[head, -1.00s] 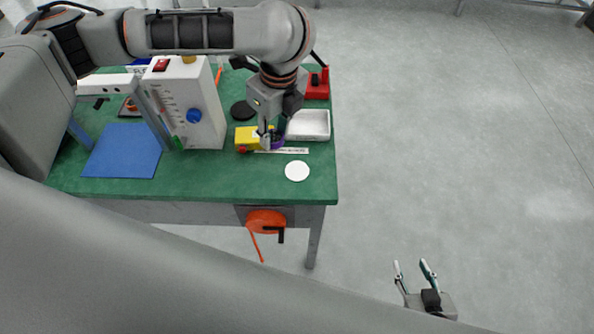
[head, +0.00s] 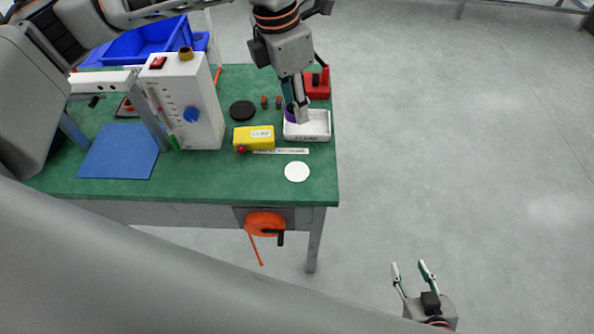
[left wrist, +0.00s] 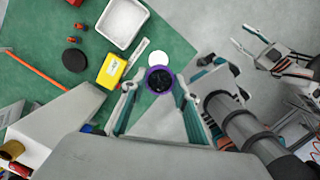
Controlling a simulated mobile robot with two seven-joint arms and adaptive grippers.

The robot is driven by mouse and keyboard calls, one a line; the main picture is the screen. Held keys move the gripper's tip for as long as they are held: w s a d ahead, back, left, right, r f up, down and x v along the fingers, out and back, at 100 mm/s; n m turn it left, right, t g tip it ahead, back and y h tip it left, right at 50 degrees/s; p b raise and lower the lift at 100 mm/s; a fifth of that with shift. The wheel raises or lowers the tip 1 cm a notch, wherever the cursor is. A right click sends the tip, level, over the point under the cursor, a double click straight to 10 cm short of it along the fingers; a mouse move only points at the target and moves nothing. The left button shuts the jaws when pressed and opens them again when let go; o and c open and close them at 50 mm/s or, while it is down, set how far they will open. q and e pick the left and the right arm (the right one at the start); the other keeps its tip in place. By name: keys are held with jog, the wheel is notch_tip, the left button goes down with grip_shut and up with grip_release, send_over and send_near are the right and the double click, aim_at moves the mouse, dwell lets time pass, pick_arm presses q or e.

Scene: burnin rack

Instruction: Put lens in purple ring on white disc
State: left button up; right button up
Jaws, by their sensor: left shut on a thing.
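The lens in the purple ring (left wrist: 159,80) is dark in the middle and sits between the fingertips of my left gripper (left wrist: 157,86) in the left wrist view. In the head view the purple ring (head: 289,115) is partly hidden by a finger of my left gripper (head: 297,112) and overlaps the white tray. The gripper is shut on it; its exact height is hard to tell. The white disc (head: 297,171) lies flat on the green table near its front edge, apart from the ring; it also shows in the left wrist view (left wrist: 158,58). My right gripper (head: 412,276) is open and empty, out over the floor.
A white tray (head: 318,134) and a yellow box (head: 254,138) lie behind the disc. A white strip (head: 285,151) lies between. A black round piece (head: 242,110), a white instrument box (head: 205,130) and a blue mat (head: 120,152) are further left.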

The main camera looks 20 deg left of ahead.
pick_arm(q)
jog(key=shift+r+m, duration=0.1)
jog(key=shift+m, duration=0.2)
jog(key=shift+f, duration=0.25)
jog(key=b, duration=0.3)
send_over(298, 171)
jog(key=f, duration=1.4)
jog(key=shift+s+a+f, duration=0.2)
jog(key=shift+a, duration=0.05)
jog(key=shift+f+b, duration=0.75)
jog(key=shift+f, duration=1.85)
jog(key=shift+r, duration=0.1)
jog(key=shift+f, duration=0.2)
jog(key=o, duration=0.8)
